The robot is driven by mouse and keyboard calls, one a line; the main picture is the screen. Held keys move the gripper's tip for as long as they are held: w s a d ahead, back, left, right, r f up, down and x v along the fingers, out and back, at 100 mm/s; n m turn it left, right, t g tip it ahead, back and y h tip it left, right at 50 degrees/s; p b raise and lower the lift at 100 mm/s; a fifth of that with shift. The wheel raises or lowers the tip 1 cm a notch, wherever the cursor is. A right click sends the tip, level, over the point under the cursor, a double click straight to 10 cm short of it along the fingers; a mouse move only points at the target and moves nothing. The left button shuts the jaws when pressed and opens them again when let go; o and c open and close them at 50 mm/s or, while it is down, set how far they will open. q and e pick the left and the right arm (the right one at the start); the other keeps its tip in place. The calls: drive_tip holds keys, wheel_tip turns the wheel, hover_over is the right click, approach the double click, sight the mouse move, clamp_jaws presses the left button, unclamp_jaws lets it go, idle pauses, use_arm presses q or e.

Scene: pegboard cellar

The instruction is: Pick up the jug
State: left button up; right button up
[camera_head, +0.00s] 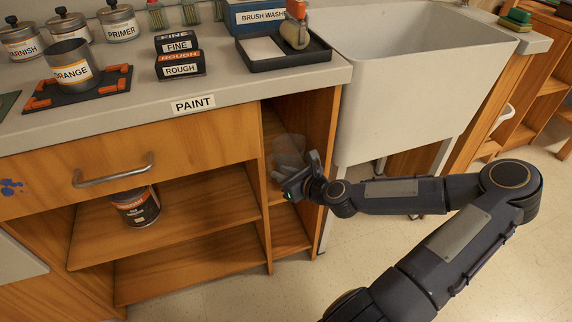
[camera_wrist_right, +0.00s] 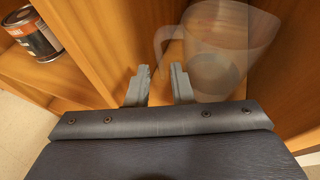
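The jug is clear and see-through, and it stands in the narrow open compartment at the right end of the cabinet. In the head view the jug (camera_head: 289,149) shows just above my right gripper (camera_head: 296,184), which partly covers it. In the right wrist view the jug (camera_wrist_right: 228,48) is at the upper right, with its handle towards the left. My right gripper (camera_wrist_right: 160,76) is open there, with a gap between its fingers. The handle is just ahead of that gap; I cannot tell whether it touches a finger. My left gripper is not in view.
A wooden divider (camera_head: 262,185) separates the jug's compartment from wider shelves, where a paint can (camera_head: 137,206) stands. The worktop (camera_head: 130,120) above holds a tray (camera_head: 285,55), an orange-labelled can (camera_head: 72,66) and sandpaper blocks (camera_head: 180,62). A sink (camera_head: 420,90) is right of the compartment.

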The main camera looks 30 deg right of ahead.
drive_tip(key=b+x, duration=0.2)
drive_tip(key=x, duration=0.2)
drive_tip(key=shift+f, duration=0.2)
drive_tip(key=shift+w+a+f+b, duration=0.1)
drive_tip(key=shift+w+b, duration=0.2)
drive_tip(key=shift+w, duration=0.15)
clamp_jaws()
